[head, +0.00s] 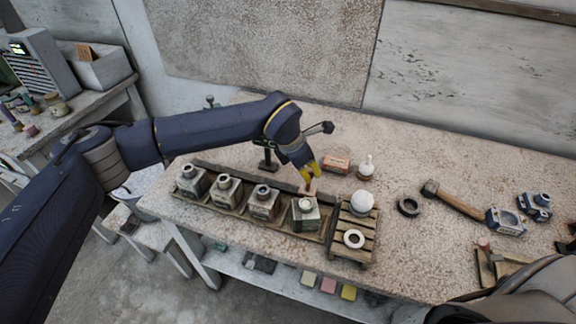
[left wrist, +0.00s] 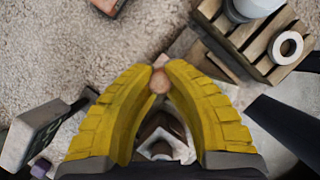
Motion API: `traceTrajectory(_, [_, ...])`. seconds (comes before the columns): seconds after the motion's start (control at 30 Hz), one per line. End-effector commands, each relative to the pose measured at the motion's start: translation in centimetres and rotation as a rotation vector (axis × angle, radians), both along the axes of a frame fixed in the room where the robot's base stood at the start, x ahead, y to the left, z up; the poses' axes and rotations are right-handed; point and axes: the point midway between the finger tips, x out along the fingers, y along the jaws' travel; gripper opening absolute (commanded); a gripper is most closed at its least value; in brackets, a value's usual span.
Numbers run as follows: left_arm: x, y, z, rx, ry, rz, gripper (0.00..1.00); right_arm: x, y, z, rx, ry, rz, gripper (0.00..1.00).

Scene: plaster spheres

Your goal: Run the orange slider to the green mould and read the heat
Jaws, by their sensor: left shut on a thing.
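Several grey block moulds with round necks stand in a row in a wooden rack (head: 238,218); the rightmost mould (head: 305,214) is nearest my gripper. I cannot make out which one is green. My left gripper (head: 311,172), with yellow fingers, is just behind the rightmost mould. In the left wrist view its fingertips (left wrist: 160,78) are closed on a small round orange-brown knob (left wrist: 159,83), which I take for the slider's. The slider's body is mostly hidden by the fingers. A small grey display unit (left wrist: 45,132) shows at left there; its reading is not legible. My right gripper is not visible.
A slatted pallet (head: 340,252) right of the rack bears a white sphere (head: 362,203) and a white ring (head: 353,239). A black ring (head: 409,206) and a hammer (head: 456,200) lie to the right.

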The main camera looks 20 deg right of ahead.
Motion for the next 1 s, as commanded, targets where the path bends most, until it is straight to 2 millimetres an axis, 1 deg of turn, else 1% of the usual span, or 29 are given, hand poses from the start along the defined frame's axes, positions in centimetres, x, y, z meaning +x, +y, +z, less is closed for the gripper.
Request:
traceTrajectory(0.03, [0.0,-0.7,0.3,-0.006,-0.010,0.000,0.00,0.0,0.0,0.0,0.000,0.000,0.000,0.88])
traceTrajectory(0.2, [-0.6,-1.5,0.3,-0.007,-0.010,0.003,0.00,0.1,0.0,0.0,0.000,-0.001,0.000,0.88])
traceTrajectory(0.6, [-0.7,-1.7,0.4,-0.008,-0.011,0.004,0.00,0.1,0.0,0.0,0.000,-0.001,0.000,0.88])
traceTrajectory(0.63, [-0.7,-1.7,0.4,-0.008,-0.011,0.004,0.12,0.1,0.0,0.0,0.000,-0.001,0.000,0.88])
traceTrajectory(0.9, [-0.8,-1.6,0.2,-0.004,-0.006,0.002,0.44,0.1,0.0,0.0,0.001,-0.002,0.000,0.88])
traceTrajectory(1.0, [-0.9,-1.6,0.2,-0.003,-0.005,0.003,0.45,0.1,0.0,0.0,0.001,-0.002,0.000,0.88])
